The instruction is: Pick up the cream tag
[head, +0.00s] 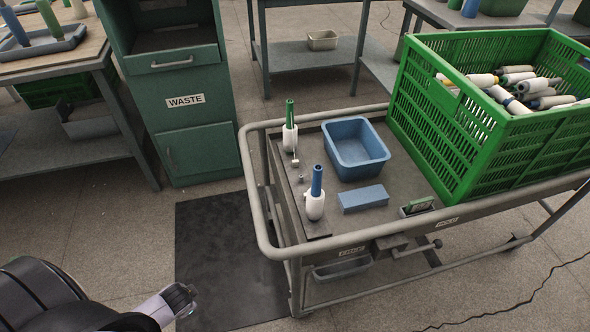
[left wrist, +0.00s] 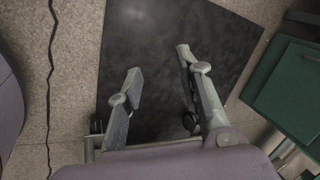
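I cannot pick out a cream tag with certainty. A small dark holder (head: 417,206) at the cart's front edge has thin green and pale pieces in it, too small to tell apart. My left gripper (head: 183,299) is low at the bottom left of the head view, left of the cart and apart from it. In the left wrist view its two fingers (left wrist: 159,60) are spread and empty above a dark floor mat (left wrist: 165,30). My right gripper is in neither view.
The cart (head: 420,185) carries a blue tray (head: 356,149), a blue block (head: 363,198), two upright yarn cones on tubes (head: 315,204) and a green crate (head: 445,125) of cones. Its rail (head: 252,190) faces my left gripper. A green WASTE cabinet (head: 185,120) stands behind the mat.

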